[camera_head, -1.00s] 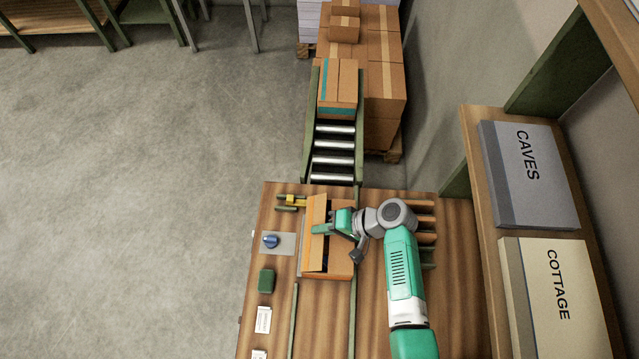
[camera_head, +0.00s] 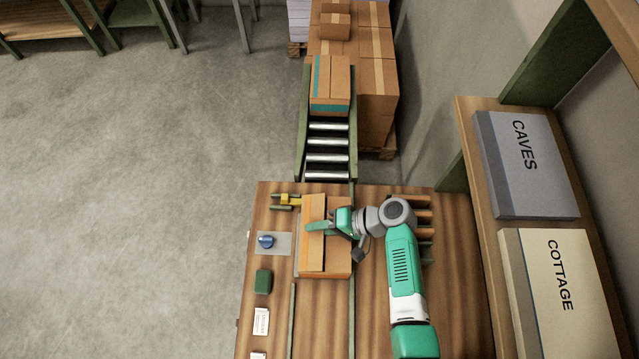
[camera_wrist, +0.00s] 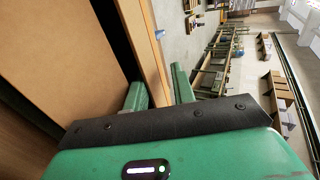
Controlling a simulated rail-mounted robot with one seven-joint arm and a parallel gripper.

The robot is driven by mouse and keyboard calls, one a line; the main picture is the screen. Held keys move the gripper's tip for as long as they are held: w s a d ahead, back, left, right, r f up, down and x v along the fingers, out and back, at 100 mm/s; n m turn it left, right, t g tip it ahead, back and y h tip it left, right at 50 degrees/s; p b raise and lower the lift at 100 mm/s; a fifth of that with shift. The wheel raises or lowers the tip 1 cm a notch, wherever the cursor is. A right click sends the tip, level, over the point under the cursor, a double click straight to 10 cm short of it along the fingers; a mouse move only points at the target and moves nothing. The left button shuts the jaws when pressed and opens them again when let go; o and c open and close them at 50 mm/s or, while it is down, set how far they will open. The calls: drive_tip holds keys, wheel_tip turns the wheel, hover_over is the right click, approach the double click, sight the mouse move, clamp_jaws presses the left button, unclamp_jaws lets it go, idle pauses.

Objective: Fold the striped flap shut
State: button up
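An open-topped cardboard box (camera_head: 338,262) sits on the wooden bench. Its long left flap (camera_head: 312,258) leans over the top, nearly level; I see no stripes on it. My gripper (camera_head: 318,226) is at the box top, with its green fingers reaching left across this flap. In the wrist view, the two fingertips (camera_wrist: 160,92) stand apart, with a narrow cardboard strip (camera_wrist: 150,50) showing between them. A broad cardboard panel (camera_wrist: 65,60) fills the left of that view, with a dark gap beside it. Whether the fingers touch the flap is unclear.
A roller conveyor (camera_head: 328,150) behind the bench holds a teal-striped carton (camera_head: 330,85). Shelves with large binders (camera_head: 525,160) stand right.

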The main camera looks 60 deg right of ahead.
drive_tip(key=v, duration=0.8)
drive_tip(key=shift+f, duration=0.1)
drive_tip(key=shift+w, duration=0.15)
